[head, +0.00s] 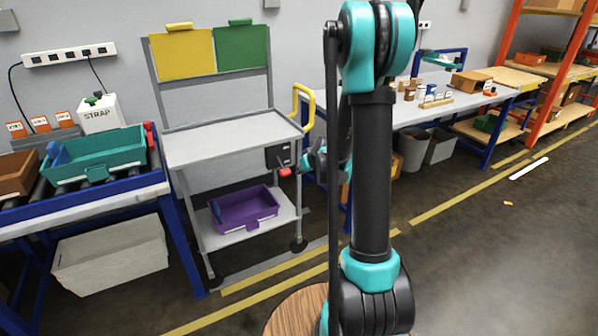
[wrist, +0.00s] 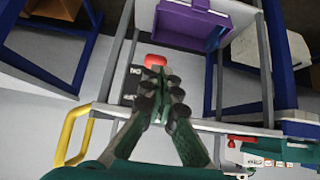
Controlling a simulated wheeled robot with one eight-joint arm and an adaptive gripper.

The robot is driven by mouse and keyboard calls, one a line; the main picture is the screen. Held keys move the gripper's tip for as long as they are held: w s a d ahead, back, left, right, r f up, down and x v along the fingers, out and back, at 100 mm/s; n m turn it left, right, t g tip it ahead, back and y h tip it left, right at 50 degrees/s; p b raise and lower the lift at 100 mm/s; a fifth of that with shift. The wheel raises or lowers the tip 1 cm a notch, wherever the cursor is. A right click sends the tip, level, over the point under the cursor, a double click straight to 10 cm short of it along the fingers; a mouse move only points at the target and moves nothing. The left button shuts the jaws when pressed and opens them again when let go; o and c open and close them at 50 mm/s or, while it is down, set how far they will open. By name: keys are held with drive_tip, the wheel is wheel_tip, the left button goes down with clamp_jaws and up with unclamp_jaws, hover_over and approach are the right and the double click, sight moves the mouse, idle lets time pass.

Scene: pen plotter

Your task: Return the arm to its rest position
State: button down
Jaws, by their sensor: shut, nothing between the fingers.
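My arm (head: 371,170) stands upright in the middle of the head view, dark with teal joints. My gripper shows in the wrist view (wrist: 162,78) with its fingers together and nothing between them. In the head view the end of the arm is mostly hidden behind the upright link, beside the right side of the grey cart (head: 230,140). In the wrist view the fingers appear over a dark control box with a red knob (wrist: 155,61); I cannot tell how far apart they are.
The cart has a yellow handle (head: 303,107) and a purple bin (head: 244,208) on its lower shelf. A conveyor with a teal bin (head: 97,160) is at left. A long workbench (head: 440,105) stands behind at right. Open floor (head: 490,250) lies at right.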

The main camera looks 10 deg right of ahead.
drive_tip(key=s+r+m+g+h, duration=0.1)
drive_tip(key=s+m+g+h, duration=0.1)
drive_tip(key=s, duration=3.1)
drive_tip(key=shift+s+d+r+m+g+h, duration=0.2)
drive_tip(key=shift+d+r+m+g+h, duration=0.15)
drive_tip(key=shift+m+g, duration=0.55)
drive_tip(key=shift+w+f, duration=0.1)
drive_tip(key=shift+w, duration=0.05)
